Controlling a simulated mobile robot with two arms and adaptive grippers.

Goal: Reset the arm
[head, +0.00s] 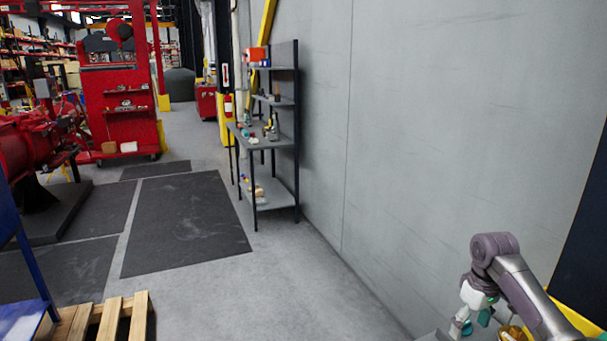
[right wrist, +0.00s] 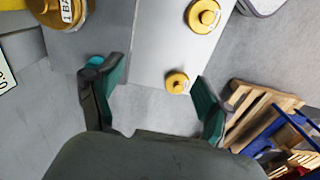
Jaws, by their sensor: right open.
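My right arm enters at the lower right of the head view. Its gripper (head: 472,318) points down beside a grey surface, with teal finger pads. In the right wrist view the right gripper (right wrist: 156,100) is open, its two fingers wide apart with nothing between them. A small yellow round part (right wrist: 177,82) shows beyond the fingertips on a grey panel (right wrist: 165,40). A larger yellow round part (right wrist: 205,16) is above it. A brass-coloured cylinder (right wrist: 68,12) with a partly readable white label is at the upper left. My left gripper is in neither view.
A grey wall (head: 440,130) runs along the right. A shelf rack (head: 270,140) with small items stands against it. Dark mats (head: 187,222) lie on open floor. A wooden pallet (head: 108,317) is at the lower left, with red machinery (head: 40,140) behind.

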